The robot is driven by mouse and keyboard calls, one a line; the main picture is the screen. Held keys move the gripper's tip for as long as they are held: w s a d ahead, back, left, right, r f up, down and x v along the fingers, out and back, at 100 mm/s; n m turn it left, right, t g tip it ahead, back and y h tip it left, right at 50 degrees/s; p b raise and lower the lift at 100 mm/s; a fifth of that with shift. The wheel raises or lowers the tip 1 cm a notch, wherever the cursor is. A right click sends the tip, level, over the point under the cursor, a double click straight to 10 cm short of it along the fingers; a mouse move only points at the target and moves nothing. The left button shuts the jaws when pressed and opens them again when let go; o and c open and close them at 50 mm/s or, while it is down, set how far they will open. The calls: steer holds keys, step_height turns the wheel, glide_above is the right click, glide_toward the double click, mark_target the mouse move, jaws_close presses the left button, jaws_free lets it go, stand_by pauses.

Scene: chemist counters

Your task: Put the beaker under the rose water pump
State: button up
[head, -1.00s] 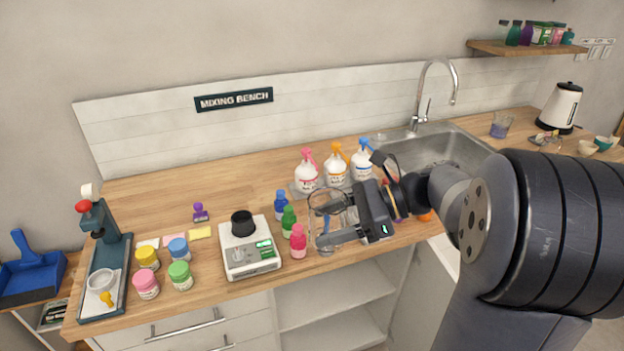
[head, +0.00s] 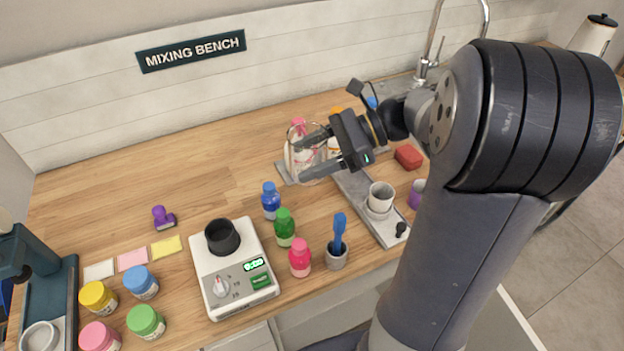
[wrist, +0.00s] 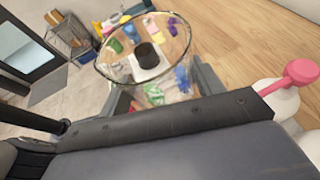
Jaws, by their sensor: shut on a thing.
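The clear glass beaker (head: 292,160) is held between the fingers of my gripper (head: 304,158), in front of the pink-topped pump bottle (head: 300,127) in the head view. Its round rim (wrist: 97,70) fills the upper middle of the wrist view. The pink pump head (wrist: 300,74) is at the right of the wrist view, beside the beaker's rim and apart from it. I take this bottle for the rose water; its label is not readable. My gripper partly hides the orange-topped bottle (head: 335,146) and covers most of the blue-topped one (head: 372,103).
The pump bottles stand on a grey tray (head: 286,172). Blue (head: 271,201), green (head: 285,228) and pink (head: 300,258) small bottles stand in front, with a scale (head: 240,290) carrying a black cup to their left. A white cup (head: 381,196) is at right. The counter's back left is clear.

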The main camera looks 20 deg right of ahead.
step_height(320, 180, down, 13)
steer(key=shift+s+r+b, duration=0.1)
steer(key=shift+b, duration=0.4)
steer(key=w, duration=0.1)
steer(key=w+d, duration=0.1)
steer(key=w, duration=0.1)
steer(key=shift+w+d+p, duration=0.2)
steer(key=shift+d+p, duration=0.1)
steer(key=shift+p, duration=0.05)
steer(key=w, duration=0.1)
steer(key=w+d, duration=0.1)
steer(key=w, duration=0.1)
steer(key=shift+w+d+p, duration=0.3)
steer(key=shift+w+d, duration=0.1)
steer(key=shift+f, duration=0.75)
steer(key=shift+f, duration=0.15)
steer(key=o, duration=0.7)
